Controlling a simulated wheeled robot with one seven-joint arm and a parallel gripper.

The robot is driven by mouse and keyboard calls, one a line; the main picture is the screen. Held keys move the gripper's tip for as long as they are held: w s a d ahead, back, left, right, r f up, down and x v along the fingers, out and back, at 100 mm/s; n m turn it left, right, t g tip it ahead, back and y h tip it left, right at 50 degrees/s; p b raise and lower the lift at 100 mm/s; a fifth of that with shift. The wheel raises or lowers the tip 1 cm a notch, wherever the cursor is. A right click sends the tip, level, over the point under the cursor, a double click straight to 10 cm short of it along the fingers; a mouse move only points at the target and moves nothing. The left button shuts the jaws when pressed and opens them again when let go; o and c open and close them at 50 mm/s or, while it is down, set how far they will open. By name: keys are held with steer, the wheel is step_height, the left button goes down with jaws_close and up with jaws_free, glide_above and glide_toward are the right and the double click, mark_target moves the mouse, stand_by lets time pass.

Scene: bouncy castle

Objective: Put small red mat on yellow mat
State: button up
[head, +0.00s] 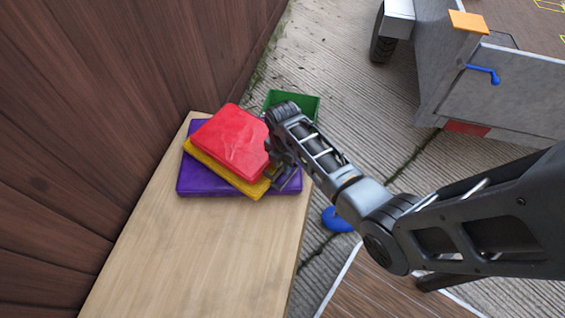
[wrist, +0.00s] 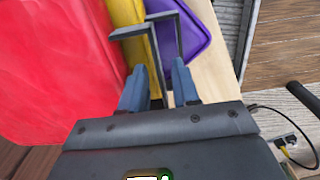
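The red mat (head: 230,140) lies over the yellow mat (head: 222,172), covering most of it. The yellow mat shows along the lower left edge and front corner. Whether the red one lies fully flat is hard to tell. Both are above a purple mat (head: 200,187) on a wooden bench. My gripper (head: 284,176) is at the right side of the stack. In the wrist view, my gripper's fingers (wrist: 164,30) are apart, beside the red mat (wrist: 50,70) and close to the yellow mat's edge (wrist: 126,12). No mat is clearly clamped between them.
The wooden bench top (head: 200,260) is clear in front of the stack. A green container (head: 300,100) is behind my gripper. A blue object (head: 338,219) is beside the bench on the right. A wooden wall (head: 90,110) runs along the left. A grey trailer (head: 500,90) stands at upper right.

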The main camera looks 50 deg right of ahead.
step_height(320, 180, up, 12)
steer(key=p, duration=0.2)
steer(key=s+a+f+m+t, duration=0.35)
steer(key=s+a, duration=0.25)
steer(key=a, duration=0.2)
steer(key=s+a+r+m+t+h, duration=0.1)
steer(key=s+a+r+m+t, duration=0.1)
steer(key=s+a+m+t, duration=0.5)
steer(key=s+a+r+m+t, duration=0.1)
steer(key=s+r+m, duration=0.1)
steer(key=s+r, duration=0.3)
steer(key=s+a+r+m+t, duration=0.1)
steer(key=s+r, duration=0.4)
steer(key=r, duration=0.6)
steer(key=s+r+m+t+y, duration=0.1)
steer(key=s+r+m, duration=0.3)
steer(key=r, duration=0.5)
steer(key=shift+s+a+t, duration=0.4)
steer(key=shift+s+t, duration=0.35)
steer(key=shift+s, duration=0.05)
steer(key=shift+m, duration=0.25)
